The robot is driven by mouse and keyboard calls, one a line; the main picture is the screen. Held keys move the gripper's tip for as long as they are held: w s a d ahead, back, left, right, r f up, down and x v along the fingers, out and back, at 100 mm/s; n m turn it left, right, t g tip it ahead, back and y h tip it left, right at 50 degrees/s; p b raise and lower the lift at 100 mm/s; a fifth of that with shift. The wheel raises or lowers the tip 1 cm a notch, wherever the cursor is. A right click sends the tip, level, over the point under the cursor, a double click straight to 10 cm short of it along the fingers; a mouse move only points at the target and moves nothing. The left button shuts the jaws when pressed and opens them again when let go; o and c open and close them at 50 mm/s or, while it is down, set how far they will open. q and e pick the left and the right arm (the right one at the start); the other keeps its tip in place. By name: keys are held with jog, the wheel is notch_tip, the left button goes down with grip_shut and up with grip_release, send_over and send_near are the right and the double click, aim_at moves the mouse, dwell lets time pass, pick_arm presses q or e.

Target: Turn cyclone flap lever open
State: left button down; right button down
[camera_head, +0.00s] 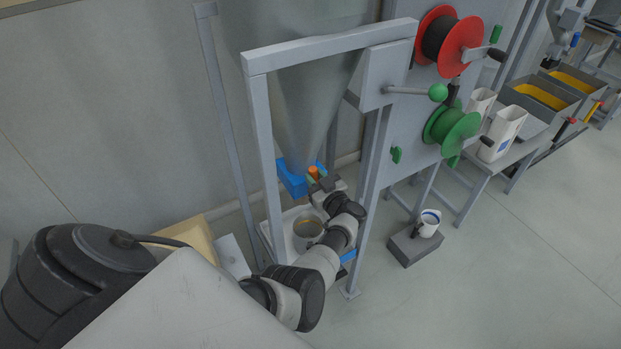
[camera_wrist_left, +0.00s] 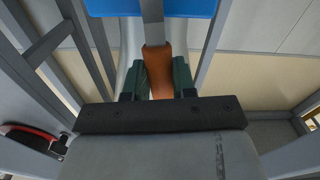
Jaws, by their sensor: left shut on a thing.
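The cyclone flap lever has an orange handle (camera_wrist_left: 158,72) on a flat grey metal bar. In the left wrist view my left gripper (camera_wrist_left: 158,82) has its two dark green fingers on both sides of the orange handle, shut on it. In the head view my left gripper (camera_head: 319,178) is small, under the grey cone (camera_head: 305,100), beside a blue part (camera_head: 292,178). The orange handle shows there as a small patch (camera_head: 313,172). The blue part also shows at the top of the left wrist view (camera_wrist_left: 110,8). My right gripper is not in view.
A grey frame (camera_head: 262,150) surrounds the cone, with posts close to my left arm. A round pot (camera_head: 307,230) stands below on a white base. A lever with a green knob (camera_head: 438,92) sticks out right. A white mug (camera_head: 429,222) stands on a grey block (camera_head: 412,246).

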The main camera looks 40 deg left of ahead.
pick_arm(q)
jog(key=shift+w+d+m, duration=0.15)
jog(key=shift+w+m, duration=0.3)
jog(key=shift+m, duration=0.25)
jog(key=c, duration=0.9)
grip_release()
jog(key=shift+w, duration=0.1)
jog(key=shift+d, duration=0.15)
